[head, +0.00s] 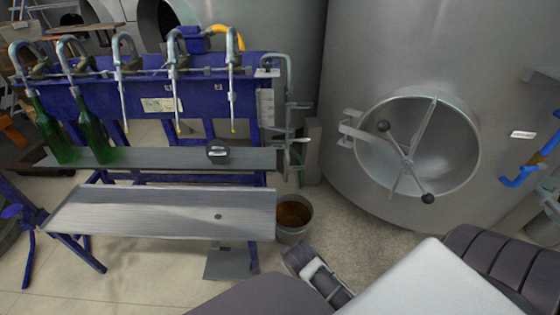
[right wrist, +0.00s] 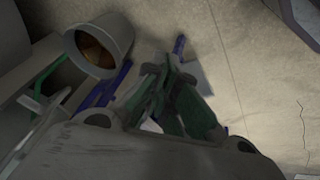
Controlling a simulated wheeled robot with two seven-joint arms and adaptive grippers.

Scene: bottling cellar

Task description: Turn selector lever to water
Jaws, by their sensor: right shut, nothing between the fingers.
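Metal pipework with small levers (head: 298,105) stands at the right end of the blue bottle filler. A green-tinted handle (head: 299,153) is lower on it. I cannot tell which of these is the selector lever or read its setting; no water label is legible. My right gripper (right wrist: 172,78) is shut and empty in the right wrist view, pointing down over the floor near a bucket. It is apart from the levers. In the head view my right arm comes in at the bottom, below and right of the pipework. My left gripper is not in view.
A grey bucket (head: 294,213) with brown contents stands on the floor below the pipework; it also shows in the right wrist view (right wrist: 103,42). The blue filler (head: 190,95) holds two green bottles (head: 92,132). A large steel tank (head: 390,60) with a round hatch stands right.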

